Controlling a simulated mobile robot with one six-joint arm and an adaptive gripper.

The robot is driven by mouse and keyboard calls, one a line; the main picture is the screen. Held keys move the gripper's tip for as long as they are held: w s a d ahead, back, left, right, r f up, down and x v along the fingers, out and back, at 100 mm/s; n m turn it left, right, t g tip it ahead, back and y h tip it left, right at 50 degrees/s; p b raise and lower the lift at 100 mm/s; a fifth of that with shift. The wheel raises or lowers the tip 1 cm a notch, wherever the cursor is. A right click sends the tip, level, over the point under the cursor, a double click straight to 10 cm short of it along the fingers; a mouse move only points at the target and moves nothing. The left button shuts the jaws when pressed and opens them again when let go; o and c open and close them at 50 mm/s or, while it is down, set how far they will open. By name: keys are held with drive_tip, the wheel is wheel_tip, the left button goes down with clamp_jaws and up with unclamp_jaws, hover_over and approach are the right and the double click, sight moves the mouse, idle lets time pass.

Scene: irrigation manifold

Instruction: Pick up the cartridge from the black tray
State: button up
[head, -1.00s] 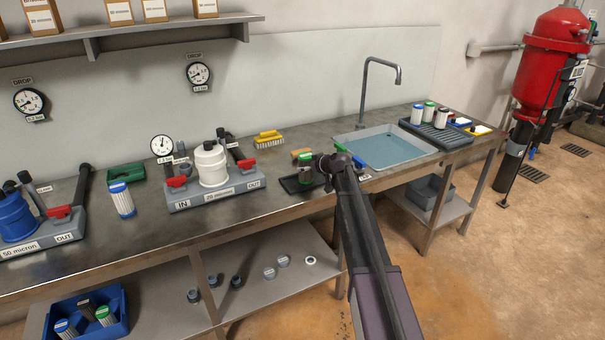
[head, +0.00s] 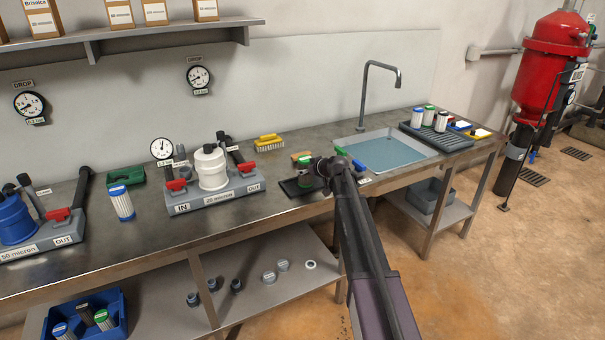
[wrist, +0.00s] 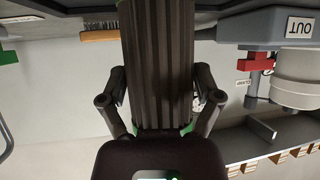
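The cartridge (head: 306,180) has a green top cap and stands upright at the black tray (head: 290,188) on the bench. My gripper (head: 322,170) is at its right side in the head view, and my arm hides part of it. In the wrist view, which is upside down, the dark pleated cartridge (wrist: 158,65) fills the middle. My gripper (wrist: 160,88) has one finger on each side of it, very close to the pleats. I cannot tell whether both fingers press on it. The cartridge's base is hidden.
The grey filter manifold (head: 215,196) with a white housing stands left of the tray. The sink (head: 385,152) and tall faucet (head: 365,95) are to the right. A rack (head: 440,138) with several cartridges stands at the far right.

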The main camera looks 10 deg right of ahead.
sight(306, 159)
drive_tip(key=shift+r, duration=0.1)
idle(0.3)
wheel_tip(306, 159, up, 4)
drive_tip(key=p, duration=0.3)
drive_tip(key=shift+f+p, duration=0.2)
drive_tip(key=shift+p, duration=0.2)
drive_tip(key=s+d, duration=0.4)
drive_tip(key=s, duration=0.3)
drive_tip(key=s+d+r+p, duration=0.1)
drive_tip(key=s+d, duration=0.2)
drive_tip(key=s, duration=0.4)
drive_tip(key=shift+d, duration=0.35)
drive_tip(key=shift+r, duration=0.1)
drive_tip(key=shift+r, duration=0.15)
